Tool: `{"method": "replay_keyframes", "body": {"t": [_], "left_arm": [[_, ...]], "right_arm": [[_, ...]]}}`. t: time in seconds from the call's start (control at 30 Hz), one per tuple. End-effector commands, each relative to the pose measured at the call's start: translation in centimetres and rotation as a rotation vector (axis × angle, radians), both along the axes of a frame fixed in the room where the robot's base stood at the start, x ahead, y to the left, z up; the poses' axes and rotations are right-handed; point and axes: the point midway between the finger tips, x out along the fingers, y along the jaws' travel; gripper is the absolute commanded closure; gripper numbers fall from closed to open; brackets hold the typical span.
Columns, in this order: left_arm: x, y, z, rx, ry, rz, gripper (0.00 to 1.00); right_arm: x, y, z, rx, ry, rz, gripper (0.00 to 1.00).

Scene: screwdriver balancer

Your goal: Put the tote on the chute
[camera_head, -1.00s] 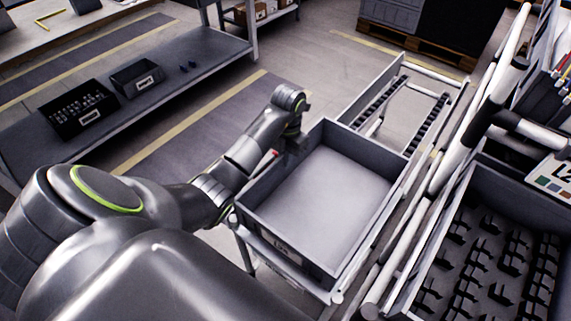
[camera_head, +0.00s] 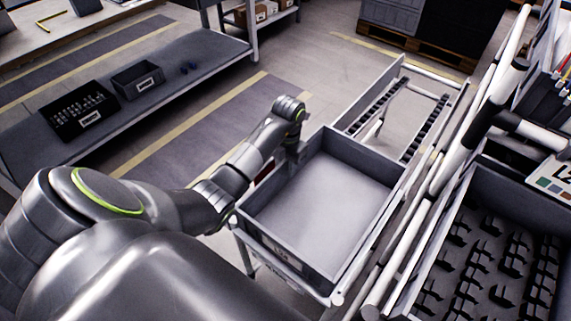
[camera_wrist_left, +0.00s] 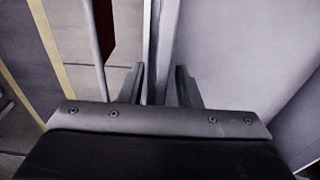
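The tote (camera_head: 383,172) is a grey, open, empty box with a label on its near side. It sits at the near end of the chute (camera_head: 424,128), a metal frame with dark roller tracks that show beyond the tote. I cannot tell whether its whole underside rests on the frame. My left gripper (camera_head: 291,158) is at the tote's left wall. The head view hides the fingertips. My right gripper is not in view.
A large grey bin (camera_head: 475,180) with several black parts stands at the right, behind white posts and rails. A grey shelf (camera_head: 150,110) with two small dark boxes stands at the left. Striped floor lies between the shelf and the chute. A pallet (camera_head: 415,35) stands at the back.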

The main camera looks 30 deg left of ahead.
Motion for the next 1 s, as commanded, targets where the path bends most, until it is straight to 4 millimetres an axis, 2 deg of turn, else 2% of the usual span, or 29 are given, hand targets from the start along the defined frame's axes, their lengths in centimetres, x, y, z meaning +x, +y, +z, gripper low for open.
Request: {"method": "replay_keyframes", "body": {"t": [0.17,0.33,0.4,0.6,0.8,1.0], "left_arm": [[0.2,0.0,1.6,0.001,-0.004,0.0,0.69],[0.5,0.0,5.3,0.001,-0.006,-0.001,0.69],[0.4,0.0,6.8,0.0,0.0,0.001,0.69],[0.6,0.0,9.3,0.0,0.0,0.0,0.69],[0.7,0.0,11.3,0.0,0.0,0.0,0.69],[0.8,0.0,12.2,0.0,0.0,0.0,0.69]], "right_arm": [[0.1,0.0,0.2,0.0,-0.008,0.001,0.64],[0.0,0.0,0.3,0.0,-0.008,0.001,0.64],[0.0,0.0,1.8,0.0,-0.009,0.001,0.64],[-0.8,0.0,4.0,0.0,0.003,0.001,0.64],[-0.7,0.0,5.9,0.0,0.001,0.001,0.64],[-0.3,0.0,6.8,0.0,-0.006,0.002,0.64]]}}
